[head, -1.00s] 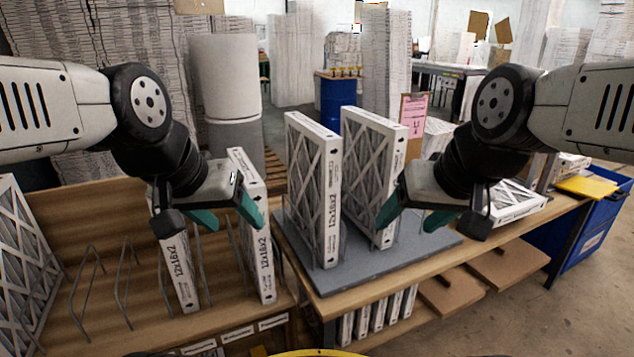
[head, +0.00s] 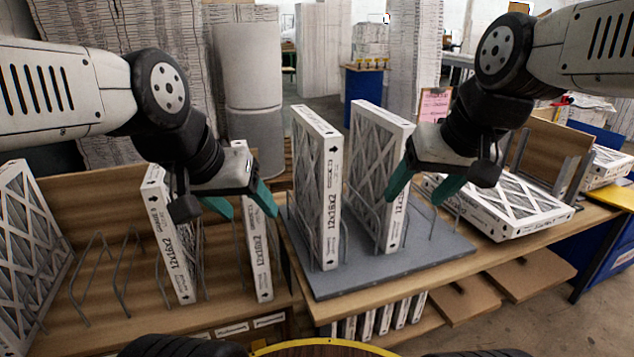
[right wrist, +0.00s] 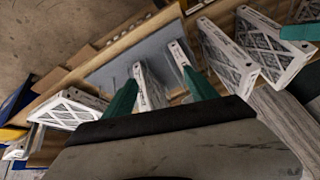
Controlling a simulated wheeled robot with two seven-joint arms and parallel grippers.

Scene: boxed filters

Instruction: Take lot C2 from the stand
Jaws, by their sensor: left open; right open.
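Two white boxed filters stand upright in wire holders on a grey board: a left one (head: 318,190) marked 12x16x2 and a right one (head: 372,170). No lot mark C2 is legible. My right gripper (head: 414,198) is open, its teal fingers near the right filter's right edge and partly covering it. In the right wrist view, the open fingers (right wrist: 160,92) point toward the board, with a filter edge (right wrist: 148,90) showing between them. My left gripper (head: 250,212) is open, in front of two upright filters, (head: 172,235) and (head: 258,245), in the wooden rack. I cannot tell contact.
The grey board (head: 440,250) lies on a wooden table. A filter lies flat (head: 505,205) at its right. Empty wire dividers (head: 110,275) and a large filter (head: 30,255) are in the rack at left. More filters stand on a shelf below (head: 380,315).

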